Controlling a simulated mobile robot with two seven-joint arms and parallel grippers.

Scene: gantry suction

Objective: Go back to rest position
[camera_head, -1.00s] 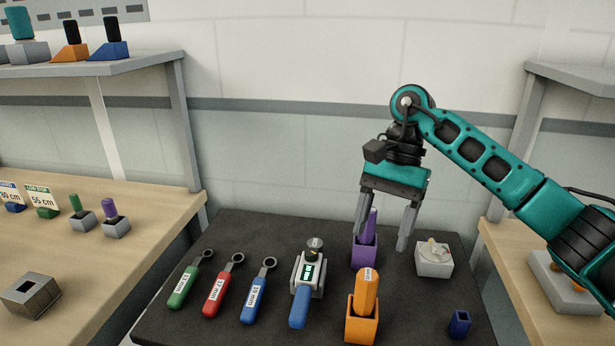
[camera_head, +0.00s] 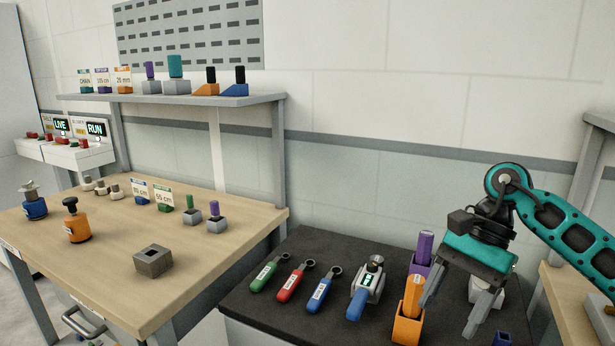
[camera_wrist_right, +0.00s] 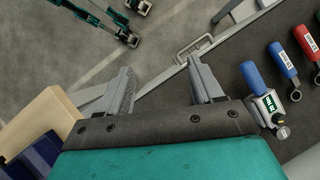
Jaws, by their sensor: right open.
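My right gripper (camera_head: 455,300) is in the right part of the head view, over the right part of the dark bench. Its two fingers are spread with nothing between them, and it is tilted. In the head view one finger overlaps the orange block and its holder (camera_head: 408,329); I cannot tell the exact gap. In the right wrist view the gripper (camera_wrist_right: 160,66) also shows spread and empty, with floor and a bench edge beyond the fingers.
The dark bench (camera_head: 290,326) holds green (camera_head: 263,277), red (camera_head: 291,285) and blue (camera_head: 320,295) ring wrenches, a display tool (camera_head: 363,290) and a purple block (camera_head: 424,247). A wooden table (camera_head: 150,295) with a metal socket block (camera_head: 153,261) and a shelf (camera_head: 190,99) stand left.

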